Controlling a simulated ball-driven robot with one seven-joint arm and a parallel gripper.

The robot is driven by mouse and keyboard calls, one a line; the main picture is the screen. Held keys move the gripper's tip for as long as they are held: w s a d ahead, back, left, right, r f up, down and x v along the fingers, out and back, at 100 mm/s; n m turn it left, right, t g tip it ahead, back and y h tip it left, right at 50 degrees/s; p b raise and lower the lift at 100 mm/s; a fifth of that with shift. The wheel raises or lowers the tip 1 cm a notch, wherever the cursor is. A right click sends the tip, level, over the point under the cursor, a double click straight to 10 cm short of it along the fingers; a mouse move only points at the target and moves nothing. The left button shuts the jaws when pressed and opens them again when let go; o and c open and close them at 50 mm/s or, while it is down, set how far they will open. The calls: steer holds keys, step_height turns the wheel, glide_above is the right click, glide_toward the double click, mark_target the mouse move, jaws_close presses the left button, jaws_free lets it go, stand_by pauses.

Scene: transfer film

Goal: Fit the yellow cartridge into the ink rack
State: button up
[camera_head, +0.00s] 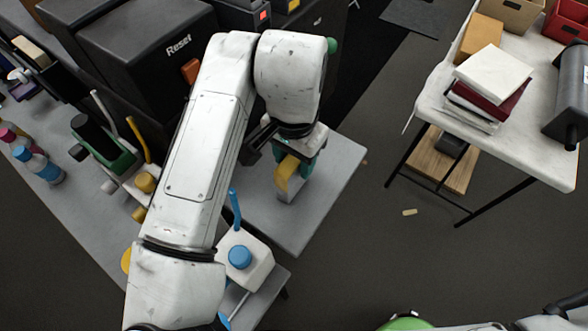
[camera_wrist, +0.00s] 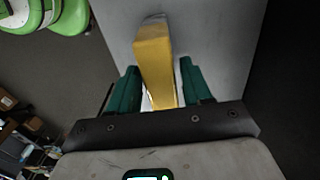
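The yellow cartridge (camera_head: 287,173) is under my gripper (camera_head: 289,158) in the head view, slightly tilted, above or on a grey table top. A small pale grey block shape shows just below it; I cannot tell whether that is part of the cartridge or a holder. In the wrist view the cartridge (camera_wrist: 154,58) stands between the two green fingers of my gripper (camera_wrist: 160,82) and reaches beyond their tips. Thin gaps seem to show beside it, and I cannot tell whether the fingers touch it. I cannot clearly pick out the ink rack.
A grey table (camera_head: 318,190) lies under the gripper. A white container with a blue cap (camera_head: 239,257) stands in front of it. Coloured bottles (camera_head: 44,167) and a dark box marked Reset (camera_head: 155,45) stand at left. A white table (camera_head: 540,130) with stacked books is at right, across open floor.

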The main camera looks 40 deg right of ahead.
jaws_close()
steer(key=shift+r, duration=0.1)
stand_by(0.5)
steer(key=shift+r, duration=0.4)
steer(key=r, duration=0.1)
steer(key=r+b, duration=0.1)
steer(key=shift+s+r, duration=0.2)
steer(key=shift+r, duration=0.15)
steer(key=s+r+b, duration=0.1)
steer(key=s+r, duration=0.8)
steer(key=s, duration=0.4)
steer(key=shift+s+d+r, duration=0.2)
steer(key=shift+s, duration=0.15)
